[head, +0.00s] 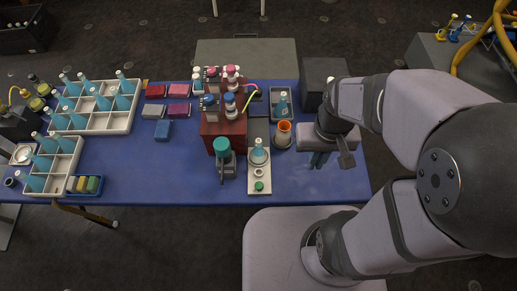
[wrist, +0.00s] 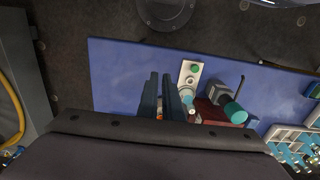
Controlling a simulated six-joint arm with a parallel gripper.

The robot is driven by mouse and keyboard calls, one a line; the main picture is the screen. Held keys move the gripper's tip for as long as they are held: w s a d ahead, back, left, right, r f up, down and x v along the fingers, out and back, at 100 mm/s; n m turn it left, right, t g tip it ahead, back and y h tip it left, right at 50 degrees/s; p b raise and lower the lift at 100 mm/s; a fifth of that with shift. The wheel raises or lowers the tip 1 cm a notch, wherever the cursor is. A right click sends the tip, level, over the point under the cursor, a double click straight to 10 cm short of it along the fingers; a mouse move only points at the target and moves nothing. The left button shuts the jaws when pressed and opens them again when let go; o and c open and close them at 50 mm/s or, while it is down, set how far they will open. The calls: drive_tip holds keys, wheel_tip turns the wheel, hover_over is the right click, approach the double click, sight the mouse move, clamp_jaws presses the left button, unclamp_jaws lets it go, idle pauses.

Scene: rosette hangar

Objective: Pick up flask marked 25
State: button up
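Several conical flasks with blue contents stand in the upper white rack (head: 101,131) and the lower white rack (head: 64,188) at the left of the blue table. A single flask (head: 258,153) stands on the narrow white tray in the middle, and another flask (head: 282,103) stands in a small grey tray behind it. No number is readable, so I cannot tell which flask is marked 25. My gripper (head: 320,160) is over the right part of the table, apart from the flasks. In the wrist view its two dark fingers (wrist: 161,80) are slightly apart with nothing visible between them.
A dark red stand (head: 225,128) with bottles and a teal-topped device (head: 222,158) stand mid-table. An orange-topped cup (head: 283,132) stands close to my gripper. Coloured blocks (head: 163,131) lie left of the stand. The table's front right is clear.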

drive_tip(key=o, duration=0.6)
drive_tip(key=n+t+h+b, duration=0.3)
drive_tip(key=n+b, duration=0.9)
drive_tip(key=n, duration=1.7)
approach(259, 145)
drive_tip(key=shift+t+y, duration=0.4)
drive_tip(key=f, duration=0.1)
drive_tip(key=d+f, duration=0.1)
drive_tip(key=f, duration=0.1)
drive_tip(key=w+d+f, duration=0.1)
drive_tip(key=shift+w+d+f, duration=0.15)
drive_tip(key=shift+f, duration=0.15)
drive_tip(key=shift+w+a+f+n, duration=0.2)
drive_tip(key=shift+a+f+n, duration=0.05)
drive_tip(key=shift+a+n, duration=0.4)
drive_tip(key=shift+b+x, duration=0.35)
drive_tip(key=shift+x, duration=3.3)
